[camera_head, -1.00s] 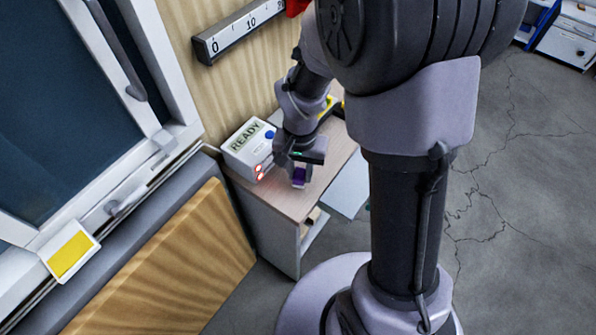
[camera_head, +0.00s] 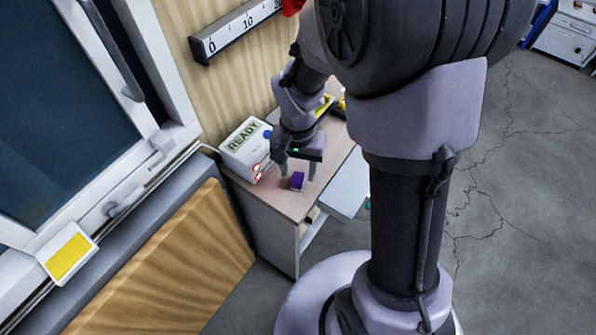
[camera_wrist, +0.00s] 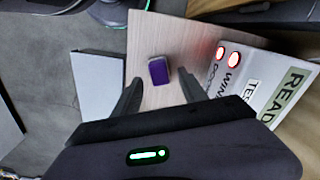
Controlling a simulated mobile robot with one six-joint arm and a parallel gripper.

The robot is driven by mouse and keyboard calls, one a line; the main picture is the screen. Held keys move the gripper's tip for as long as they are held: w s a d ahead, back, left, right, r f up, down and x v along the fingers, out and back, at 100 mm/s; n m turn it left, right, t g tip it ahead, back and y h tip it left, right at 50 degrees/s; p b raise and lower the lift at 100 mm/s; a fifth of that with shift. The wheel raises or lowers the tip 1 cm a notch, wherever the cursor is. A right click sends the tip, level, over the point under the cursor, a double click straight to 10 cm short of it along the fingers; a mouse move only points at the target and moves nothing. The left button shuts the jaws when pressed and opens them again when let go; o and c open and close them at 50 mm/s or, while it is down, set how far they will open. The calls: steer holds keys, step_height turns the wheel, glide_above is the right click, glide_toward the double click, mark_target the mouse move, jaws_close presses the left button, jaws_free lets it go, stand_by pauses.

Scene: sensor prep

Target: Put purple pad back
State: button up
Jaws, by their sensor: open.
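The purple pad (camera_head: 297,181) is a small block with a purple face and pale edges. It rests on the light wooden top of a small cabinet (camera_head: 335,160), near its front end. In the wrist view the purple pad (camera_wrist: 159,71) lies beyond the fingertips and between their lines. My gripper (camera_head: 298,170) is just above the pad, with its fingers spread on either side; it also shows in the wrist view (camera_wrist: 160,80). It is open and empty.
A white box marked READY (camera_head: 246,146) with red lights stands left of the pad, close to my gripper. A pale panel (camera_head: 350,185) juts out on the cabinet's right side. A yellow-faced box (camera_head: 68,254) is by the window. A ruler strip (camera_head: 235,32) is on the wall.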

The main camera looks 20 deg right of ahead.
step_height(320, 180, up, 10)
steer(key=p, duration=0.3)
step_height(320, 180, up, 7)
steer(key=t, duration=0.2)
glide_above(298, 177)
steer(key=s+a, duration=0.1)
steer(key=s, duration=0.2)
steer(key=s+a+r+n+t+y, duration=0.2)
steer(key=s+a+r+t, duration=0.1)
steer(key=s+r, duration=0.4)
steer(key=s, duration=0.3)
steer(key=shift+r+t, duration=0.2)
steer(key=shift+t, duration=0.2)
